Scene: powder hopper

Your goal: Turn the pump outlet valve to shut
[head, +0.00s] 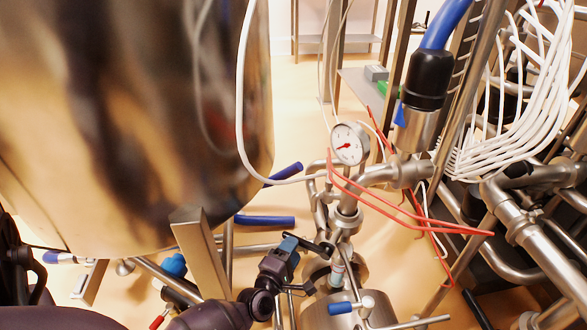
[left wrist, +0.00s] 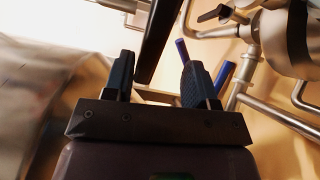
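A black lever handle (head: 314,246), apparently that of the pump outlet valve, sits on the steel pipework below the round gauge. My left gripper (head: 288,246) is at the lever's left end. In the left wrist view a dark bar (left wrist: 160,40), likely this lever, reaches down between the two fingertips (left wrist: 158,72). The fingers are apart, with a visible gap on each side of the bar, so the gripper is open around it and not clamped. The valve body is partly hidden by pipes. My right gripper is not in view.
A large shiny hopper (head: 130,110) fills the upper left. The pressure gauge (head: 349,144) and red cables (head: 400,212) are above the valve. Pipes and white hoses crowd the right. Some bare floor (head: 300,95) shows behind.

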